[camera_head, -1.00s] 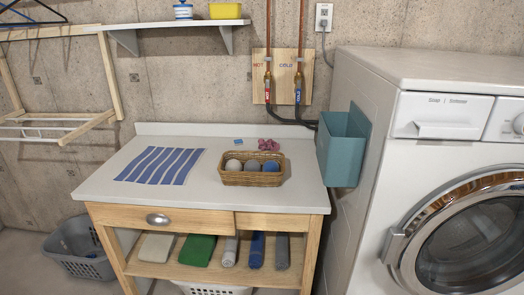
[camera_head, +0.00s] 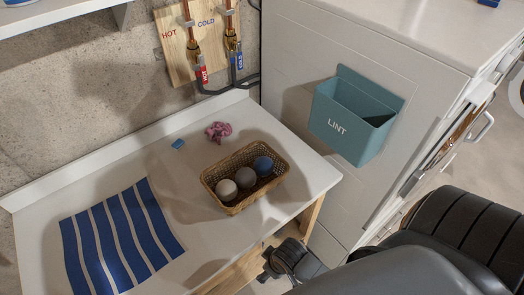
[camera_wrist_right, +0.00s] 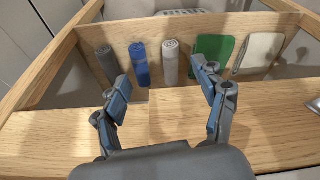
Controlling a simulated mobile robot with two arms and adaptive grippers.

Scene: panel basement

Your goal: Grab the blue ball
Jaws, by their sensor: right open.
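The blue ball (camera_head: 263,165) sits at the right end of a wicker basket (camera_head: 226,206) on the white counter. Two other balls lie beside it in the basket: a grey one (camera_head: 245,178) in the middle and a paler one (camera_head: 226,189) at the left. My right gripper (camera_head: 274,266) is below and in front of the counter's front edge, apart from the basket. My left gripper is not in view.
A blue-striped cloth (camera_head: 118,240) lies on the counter's left. A pink cloth (camera_head: 218,131) and a small blue item (camera_head: 177,144) lie behind the basket. The teal lint bin (camera_head: 350,125) hangs on the washer's side.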

